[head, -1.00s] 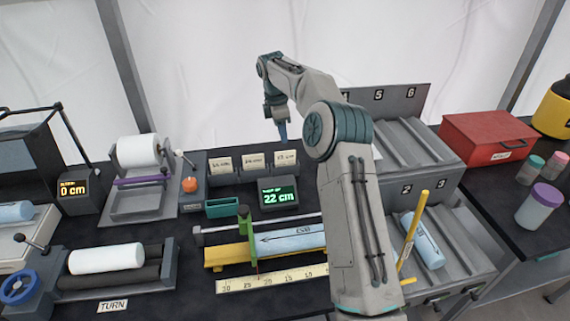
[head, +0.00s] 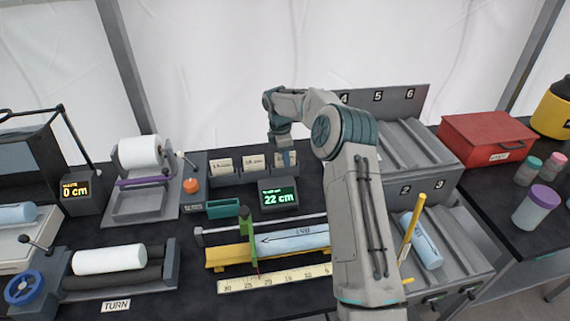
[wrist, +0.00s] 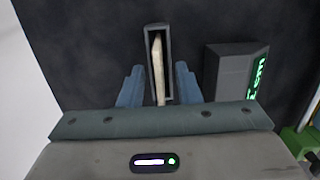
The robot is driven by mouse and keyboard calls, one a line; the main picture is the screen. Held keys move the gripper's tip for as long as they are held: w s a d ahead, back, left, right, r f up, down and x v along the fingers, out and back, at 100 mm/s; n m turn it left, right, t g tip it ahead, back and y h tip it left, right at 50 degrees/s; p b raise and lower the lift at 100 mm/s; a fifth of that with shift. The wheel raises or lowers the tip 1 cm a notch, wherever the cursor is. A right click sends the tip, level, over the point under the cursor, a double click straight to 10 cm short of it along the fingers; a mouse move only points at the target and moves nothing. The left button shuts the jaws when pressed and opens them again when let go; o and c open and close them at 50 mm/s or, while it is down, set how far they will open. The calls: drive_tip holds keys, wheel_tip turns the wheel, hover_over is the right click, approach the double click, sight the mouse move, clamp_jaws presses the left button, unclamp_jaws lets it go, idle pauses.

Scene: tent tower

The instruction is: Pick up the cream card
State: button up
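Several cream cards stand in grey holders at the back of the bench in the head view: a left one (head: 222,165), a middle one (head: 253,161) and a right one (head: 290,158). My gripper (head: 284,155) is down at the right card. In the wrist view, a cream card (wrist: 158,62) stands edge-on in a narrow dark holder (wrist: 147,40). My gripper (wrist: 159,86) has its two blue fingers apart on either side of the card, with gaps visible. The lower part of the card is hidden by the gripper body.
A display reading 22 cm (head: 279,198) stands just in front of the right holder; its housing (wrist: 228,70) is right of the fingers in the wrist view. A green tray (head: 224,208) lies nearby. A numbered rack (head: 405,98) stands to the right.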

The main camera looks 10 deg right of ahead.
clamp_jaws()
